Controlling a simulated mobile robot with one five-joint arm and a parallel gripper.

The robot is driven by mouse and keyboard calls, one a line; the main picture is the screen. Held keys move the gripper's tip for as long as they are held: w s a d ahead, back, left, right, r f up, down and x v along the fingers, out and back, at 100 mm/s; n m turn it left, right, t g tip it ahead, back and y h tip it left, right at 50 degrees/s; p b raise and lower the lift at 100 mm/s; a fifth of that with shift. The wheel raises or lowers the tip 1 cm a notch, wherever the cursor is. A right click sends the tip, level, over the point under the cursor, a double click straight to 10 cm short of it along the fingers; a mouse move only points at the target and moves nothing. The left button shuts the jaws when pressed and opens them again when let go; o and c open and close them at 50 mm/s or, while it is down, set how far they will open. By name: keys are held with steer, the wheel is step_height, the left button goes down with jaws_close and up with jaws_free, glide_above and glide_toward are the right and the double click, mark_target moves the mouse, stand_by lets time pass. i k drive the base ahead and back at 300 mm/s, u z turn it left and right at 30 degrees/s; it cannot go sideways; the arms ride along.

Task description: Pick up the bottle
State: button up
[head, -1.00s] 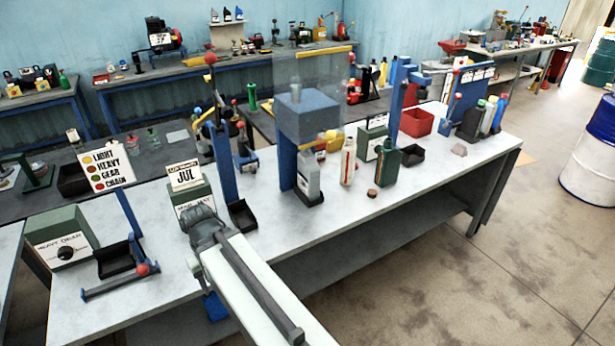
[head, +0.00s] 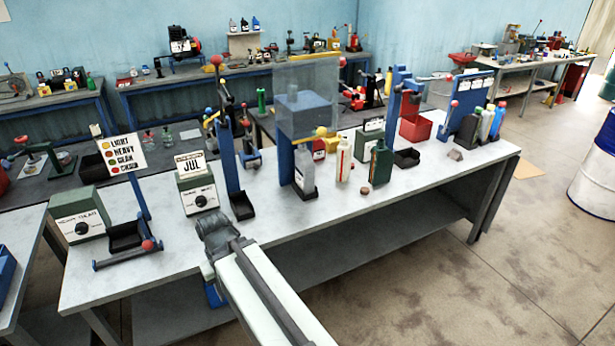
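Several bottles stand upright on the white-topped workbench (head: 270,222). A grey bottle (head: 305,176) stands in the blue press stand, below its blue block (head: 304,115). A cream bottle (head: 343,162) with red markings stands to its right, and a dark green bottle (head: 381,165) is right of that. More bottles, including a white one (head: 487,122), stand at the bench's far right by a blue rack. My arm reaches in from the bottom, and my gripper (head: 217,230) is at the front edge of the bench, left of and apart from the bottles. Its fingers cannot be made out.
A clear shield (head: 306,84) stands around the press. A blue lever post (head: 228,150), a calendar box (head: 197,192) and a green dial box (head: 80,215) stand on the left. A small brown cap (head: 365,190) lies before the bottles. Bare bench top lies in front of them.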

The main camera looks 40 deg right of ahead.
mark_target(305, 165)
steer(key=u, duration=0.9)
steer(key=i, duration=0.75)
steer(key=z, duration=0.85)
